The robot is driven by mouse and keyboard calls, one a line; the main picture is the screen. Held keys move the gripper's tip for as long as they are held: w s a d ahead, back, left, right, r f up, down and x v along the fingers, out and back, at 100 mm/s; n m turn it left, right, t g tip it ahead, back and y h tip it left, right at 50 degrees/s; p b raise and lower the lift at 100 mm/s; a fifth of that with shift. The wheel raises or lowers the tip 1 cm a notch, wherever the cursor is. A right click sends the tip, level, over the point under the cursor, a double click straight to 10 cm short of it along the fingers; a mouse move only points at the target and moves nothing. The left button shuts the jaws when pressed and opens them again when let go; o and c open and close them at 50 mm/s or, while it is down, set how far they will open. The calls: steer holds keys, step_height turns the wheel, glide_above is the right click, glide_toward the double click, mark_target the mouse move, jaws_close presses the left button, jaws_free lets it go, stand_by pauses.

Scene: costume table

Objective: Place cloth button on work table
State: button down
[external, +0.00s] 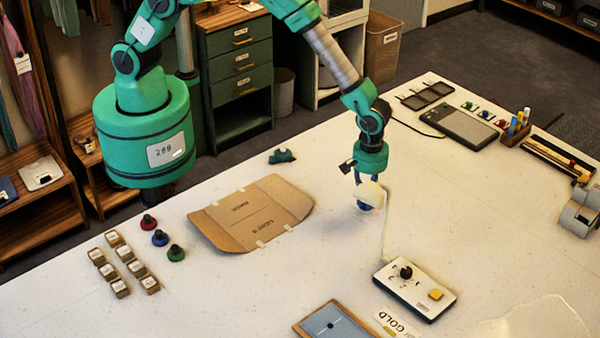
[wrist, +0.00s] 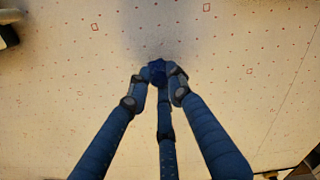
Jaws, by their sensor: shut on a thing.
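My gripper (external: 364,200) hangs low over the white work table (external: 330,255), right of the flat cardboard. In the wrist view my gripper's blue fingers (wrist: 158,80) come together on a small dark blue round thing (wrist: 157,66), which looks like the cloth button. The fingers hide part of it. In the external view the fingers are partly hidden behind a pale lamp head (external: 371,192). I cannot tell whether the button touches the table top.
A control box (external: 414,288) with a thin upright stem stands close in front. Flat cardboard (external: 252,213) lies to the left, with red, blue and green knobs (external: 160,238) and several small boxes (external: 125,262) beyond. A grey device (external: 455,126) lies at the back right.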

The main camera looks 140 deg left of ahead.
steer(key=shift+f, duration=1)
steer(key=shift+f, duration=0.2)
steer(key=c, duration=1.6)
jaws_free()
steer(key=shift+o, duration=0.2)
steer(key=shift+r, duration=0.15)
step_height(320, 180, up, 12)
steer(key=shift+b, duration=0.3)
